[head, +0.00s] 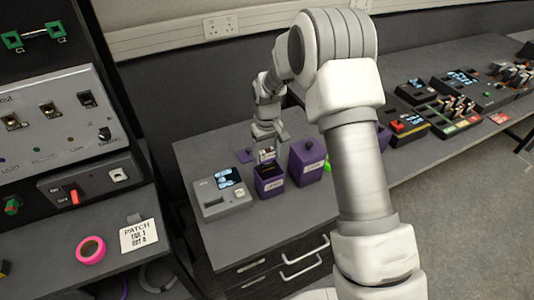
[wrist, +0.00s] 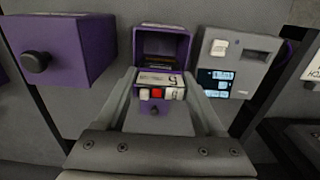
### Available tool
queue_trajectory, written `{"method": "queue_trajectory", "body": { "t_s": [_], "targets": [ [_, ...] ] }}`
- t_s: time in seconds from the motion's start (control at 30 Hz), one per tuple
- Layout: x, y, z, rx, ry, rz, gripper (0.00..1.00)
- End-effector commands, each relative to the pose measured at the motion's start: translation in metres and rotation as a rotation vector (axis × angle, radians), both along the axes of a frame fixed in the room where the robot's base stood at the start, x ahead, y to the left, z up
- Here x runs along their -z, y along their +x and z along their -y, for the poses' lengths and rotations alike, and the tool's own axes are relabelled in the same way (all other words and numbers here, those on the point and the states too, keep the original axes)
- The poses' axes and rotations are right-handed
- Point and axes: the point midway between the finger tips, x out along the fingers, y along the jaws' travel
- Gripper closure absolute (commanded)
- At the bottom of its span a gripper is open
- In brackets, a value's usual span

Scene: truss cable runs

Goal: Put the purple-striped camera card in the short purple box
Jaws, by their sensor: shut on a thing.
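My gripper (head: 267,152) is shut on a camera card (wrist: 160,82), which has a pale printed label and red and white blocks along one end. A purple stripe on it is hard to make out. The short purple box (head: 269,185) stands open on the bench, directly below my gripper in the head view. In the wrist view its open mouth (wrist: 162,42) shows just beyond the card, with a dark interior. The card appears above or at the mouth; I cannot tell whether it is inside.
A taller purple box (head: 309,165) with a black knob stands close beside the short one. A grey device with a screen (head: 220,194) is on the other side. Card racks (head: 455,112) fill the bench's far right.

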Motion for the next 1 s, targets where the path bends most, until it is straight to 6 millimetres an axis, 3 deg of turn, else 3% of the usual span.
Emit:
{"method": "queue_trajectory", "body": {
  "t_s": [1.0],
  "targets": [
    [0.016,0.000,0.000,0.000,0.000,0.001,0.87]
  ]
}}
